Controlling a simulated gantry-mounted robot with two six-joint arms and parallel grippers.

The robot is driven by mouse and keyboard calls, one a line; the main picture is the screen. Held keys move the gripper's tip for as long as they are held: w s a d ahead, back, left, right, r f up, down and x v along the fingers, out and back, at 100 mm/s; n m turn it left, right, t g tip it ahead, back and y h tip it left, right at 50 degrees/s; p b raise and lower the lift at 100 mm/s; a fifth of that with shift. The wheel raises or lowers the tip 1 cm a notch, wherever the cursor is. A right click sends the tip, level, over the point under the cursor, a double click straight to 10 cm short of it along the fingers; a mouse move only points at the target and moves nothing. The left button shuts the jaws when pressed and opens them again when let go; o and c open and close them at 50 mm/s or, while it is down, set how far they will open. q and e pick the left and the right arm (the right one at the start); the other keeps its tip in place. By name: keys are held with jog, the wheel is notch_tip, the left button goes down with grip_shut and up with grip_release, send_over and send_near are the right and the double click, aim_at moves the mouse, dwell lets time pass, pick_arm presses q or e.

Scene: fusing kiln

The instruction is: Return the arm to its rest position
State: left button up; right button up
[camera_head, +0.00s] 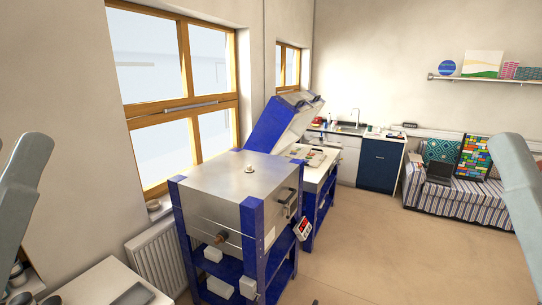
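Part of my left arm (22,190) shows at the left edge of the head view, in front of the wall and above a white table. Part of my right arm (522,190) shows at the right edge, in front of the striped sofa's right side. Both are grey links raised and set wide apart. Neither gripper is in the frame, so what they hold or how they stand is hidden.
A closed steel kiln (240,186) on a blue frame stands at centre-left. A second kiln behind it has its blue lid (270,123) raised. A white table (98,287) is at lower left. The floor (375,255) at centre-right is clear.

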pick_arm(q)
notch_tip(320, 180, up, 15)
jog(key=p, duration=1.1)
pick_arm(e)
notch_tip(320, 180, up, 15)
pick_arm(q)
notch_tip(320, 180, down, 60)
jog(key=b, duration=5.9)
jog(key=shift+r, duration=0.2)
pick_arm(e)
notch_tip(320, 180, down, 60)
jog(key=shift+r, duration=0.2)
